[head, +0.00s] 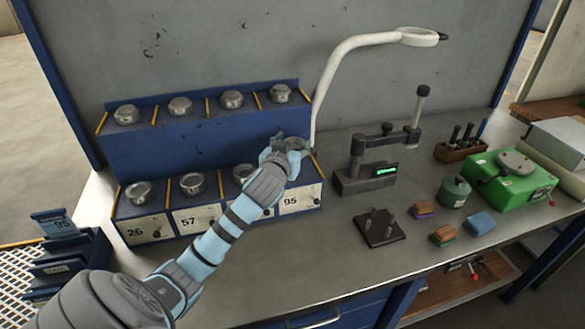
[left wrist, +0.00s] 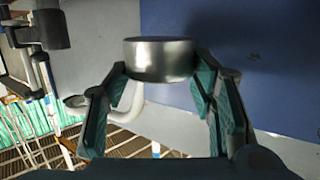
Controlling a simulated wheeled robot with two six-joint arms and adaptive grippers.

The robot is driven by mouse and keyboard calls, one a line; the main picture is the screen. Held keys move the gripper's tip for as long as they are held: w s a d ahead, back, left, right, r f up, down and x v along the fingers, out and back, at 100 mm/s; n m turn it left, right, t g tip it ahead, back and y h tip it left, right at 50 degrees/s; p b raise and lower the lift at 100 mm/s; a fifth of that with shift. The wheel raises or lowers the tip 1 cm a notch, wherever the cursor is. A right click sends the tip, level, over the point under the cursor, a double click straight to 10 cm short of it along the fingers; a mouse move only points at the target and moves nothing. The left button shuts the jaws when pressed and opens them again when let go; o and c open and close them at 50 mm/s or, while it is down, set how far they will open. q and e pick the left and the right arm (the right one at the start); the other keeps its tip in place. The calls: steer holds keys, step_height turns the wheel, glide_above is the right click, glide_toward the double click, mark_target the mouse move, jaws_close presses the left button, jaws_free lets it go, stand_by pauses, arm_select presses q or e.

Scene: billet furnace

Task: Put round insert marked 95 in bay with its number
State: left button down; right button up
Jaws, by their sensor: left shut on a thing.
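My left gripper (head: 291,146) is at the right end of the lower rack row, over the bay labelled 95 (head: 291,201). In the left wrist view, the gripper (left wrist: 160,85) is shut on a round, grey metal insert (left wrist: 160,60). I cannot read a number on the insert. My arm hides part of the bay, so I cannot tell whether the insert touches its floor. Bays labelled 26 (head: 135,232) and 57 (head: 188,220) are to the left. The label between 57 and 95 is hidden by my arm. My right gripper does not show.
Other round inserts sit in the lower row (head: 192,183) and upper row (head: 180,107). A white lamp arm (head: 335,62) rises just behind my gripper. A gauge stand (head: 365,178) is to the right. A blue card marked 95 (head: 55,222) stands at the left. The front bench has free room.

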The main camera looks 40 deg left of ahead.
arm_select(q)
step_height(320, 180, down, 6)
steer(key=shift+d+r+b, duration=0.1)
steer(key=shift+b, duration=0.4)
steer(key=c, duration=0.7)
jaws_free()
steer(key=shift+s, duration=0.1)
steer(key=p+v, duration=0.1)
steer(key=v, duration=1.1)
